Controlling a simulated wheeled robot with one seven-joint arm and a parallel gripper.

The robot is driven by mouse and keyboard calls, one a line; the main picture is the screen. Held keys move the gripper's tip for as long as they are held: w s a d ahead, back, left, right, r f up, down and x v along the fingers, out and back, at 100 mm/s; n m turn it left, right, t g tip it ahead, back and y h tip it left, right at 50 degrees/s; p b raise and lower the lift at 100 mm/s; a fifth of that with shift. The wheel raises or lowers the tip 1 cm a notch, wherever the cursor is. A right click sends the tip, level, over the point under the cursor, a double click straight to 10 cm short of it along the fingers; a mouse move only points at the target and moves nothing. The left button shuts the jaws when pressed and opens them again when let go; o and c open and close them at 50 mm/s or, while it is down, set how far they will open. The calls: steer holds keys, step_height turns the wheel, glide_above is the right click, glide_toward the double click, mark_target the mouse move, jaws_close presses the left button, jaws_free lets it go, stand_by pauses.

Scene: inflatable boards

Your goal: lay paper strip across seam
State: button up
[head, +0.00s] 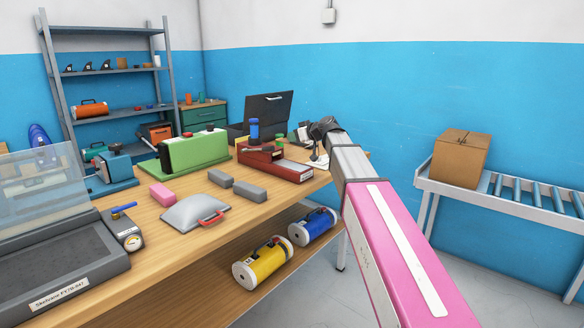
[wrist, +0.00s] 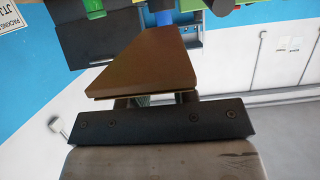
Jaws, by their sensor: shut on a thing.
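My gripper (head: 325,130) is over the far right end of the workbench, small and dark in the head view. The wrist view shows its black mount (wrist: 158,123) with a flat brown piece (wrist: 140,65) extending from the jaws. The jaws are shut on this piece; its tapering face points away from the wrist. I cannot tell for certain that it is the paper strip. The fingertips are mostly hidden behind it. I cannot make out a seam in either view.
The wooden workbench (head: 165,262) carries a grey cushion-like thing (head: 190,214), a green block-shaped thing (head: 195,152), a red box (head: 285,168) and an open black case (head: 268,107). Yellow (head: 262,263) and blue (head: 313,227) cylinders lie below. A carton (head: 460,160) sits on the roller conveyor at right.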

mark_target(295, 167)
steer(key=shift+f, duration=4.85)
steer(key=shift+f, duration=0.1)
steer(key=o, duration=0.9)
